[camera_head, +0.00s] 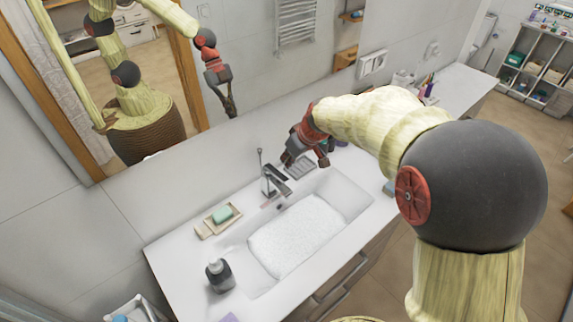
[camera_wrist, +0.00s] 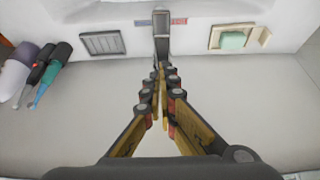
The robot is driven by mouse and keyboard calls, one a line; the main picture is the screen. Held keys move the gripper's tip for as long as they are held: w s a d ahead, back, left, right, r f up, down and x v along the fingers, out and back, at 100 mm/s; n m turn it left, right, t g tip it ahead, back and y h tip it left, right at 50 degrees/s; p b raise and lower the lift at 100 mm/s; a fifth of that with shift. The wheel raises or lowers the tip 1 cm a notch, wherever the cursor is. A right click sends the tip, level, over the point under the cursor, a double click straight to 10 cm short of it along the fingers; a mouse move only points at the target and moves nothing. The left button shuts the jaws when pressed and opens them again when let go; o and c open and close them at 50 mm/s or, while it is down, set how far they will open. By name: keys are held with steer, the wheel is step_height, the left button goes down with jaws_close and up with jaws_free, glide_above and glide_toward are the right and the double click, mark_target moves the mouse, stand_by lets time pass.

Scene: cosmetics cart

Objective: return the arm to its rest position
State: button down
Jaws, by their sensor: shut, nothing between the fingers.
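My gripper (camera_head: 290,158) hangs over the back edge of the sink counter in the head view, close to the faucet (camera_head: 275,182). In the wrist view my gripper (camera_wrist: 160,72) has its fingers together, with nothing between them. The fingers point toward the faucet (camera_wrist: 161,32), and their tips overlap its lower part in the picture; I cannot tell whether they touch it. My arm reaches in from the right side of the head view, bent at a large dark joint.
A soap dish (camera_head: 203,231) with a green soap bar (camera_head: 222,214) lies left of the faucet. A dark bottle (camera_head: 219,275) stands at the counter's front left. The white basin (camera_head: 345,192) is below. A mirror (camera_head: 262,85) backs the counter.

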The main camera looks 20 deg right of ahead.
steer(key=s+f+v, duration=0.1)
steer(key=v, duration=0.6)
steer(key=s+a+m+h+b, duration=0.2)
steer(key=s+b, duration=0.5)
steer(key=s, duration=2)
steer(key=shift+s+a+f+m, duration=0.25)
steer(key=shift+a+m, duration=0.25)
steer(key=shift+m, duration=0.7)
steer(key=shift+w, duration=0.1)
